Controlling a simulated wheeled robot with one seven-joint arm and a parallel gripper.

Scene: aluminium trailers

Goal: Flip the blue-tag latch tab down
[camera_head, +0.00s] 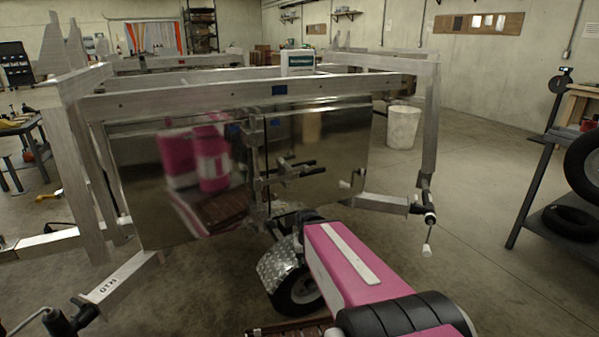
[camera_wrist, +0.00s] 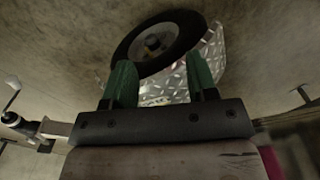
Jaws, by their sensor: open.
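A metal latch (camera_head: 254,140) stands upright against the shiny panel (camera_head: 330,150) of the trailer, right of its middle. Which part is the latch tab is too small to tell. My gripper (camera_wrist: 160,82) shows in the wrist view with two green fingers apart and nothing between them. It points toward the wheel (camera_wrist: 157,45) and the diamond-plate fender (camera_wrist: 178,80), away from the latch, which is not in the wrist view.
The trailer's top rail (camera_head: 200,102) and right post (camera_head: 430,120) frame the panel. Dark rods (camera_head: 295,167) stick out right of the latch. The fender (camera_head: 277,268) stands below it. A shelf with tyres (camera_head: 570,222) is at right. Floor is clear between.

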